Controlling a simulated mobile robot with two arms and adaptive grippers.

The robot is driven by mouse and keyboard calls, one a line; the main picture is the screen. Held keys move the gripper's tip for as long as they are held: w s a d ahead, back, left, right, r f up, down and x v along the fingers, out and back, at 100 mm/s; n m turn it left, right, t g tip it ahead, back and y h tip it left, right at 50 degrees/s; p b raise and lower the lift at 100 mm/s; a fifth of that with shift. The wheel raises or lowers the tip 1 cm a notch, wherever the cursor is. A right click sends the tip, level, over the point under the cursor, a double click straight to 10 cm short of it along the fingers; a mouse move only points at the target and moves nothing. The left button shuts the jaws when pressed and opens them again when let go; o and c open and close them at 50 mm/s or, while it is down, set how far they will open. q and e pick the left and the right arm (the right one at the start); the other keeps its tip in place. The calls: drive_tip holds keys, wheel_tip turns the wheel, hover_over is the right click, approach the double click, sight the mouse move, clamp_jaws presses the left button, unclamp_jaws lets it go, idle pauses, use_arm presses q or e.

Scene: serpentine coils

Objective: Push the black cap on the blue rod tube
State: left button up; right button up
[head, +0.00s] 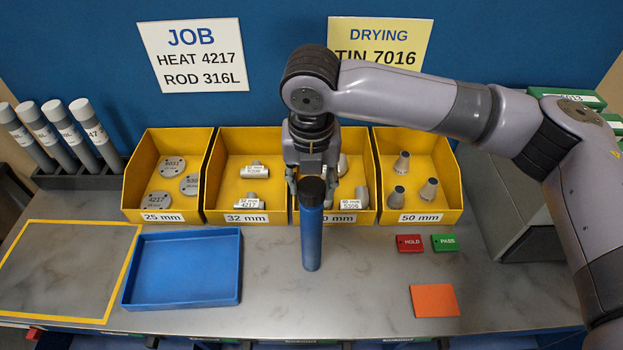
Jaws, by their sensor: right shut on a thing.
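The blue rod tube (311,240) stands upright on the grey bench top, to the right of the blue tray. The black cap (312,188) is at the tube's upper end, in line with it; I cannot tell how far it is seated. My right gripper (315,187) points down from above, with its fingers on both sides of the cap, shut on it. The fingers partly hide behind the cap. My left gripper is not in view.
Yellow bins (417,213) with metal parts stand close behind the tube. A blue tray (184,300), an orange card (435,301), a red HOLD tag (409,243) and a green PASS tag (444,243) lie on the bench. Several grey tubes (60,135) stand in a rack at left.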

drive_tip(key=shift+f+p, duration=0.25)
drive_tip(key=shift+p, duration=0.25)
idle(1.2)
drive_tip(key=shift+f, duration=0.65)
idle(2.5)
drive_tip(key=o, duration=0.9)
drive_tip(key=o, duration=0.5)
drive_tip(key=shift+r, duration=0.1)
drive_tip(key=shift+r, duration=3.4)
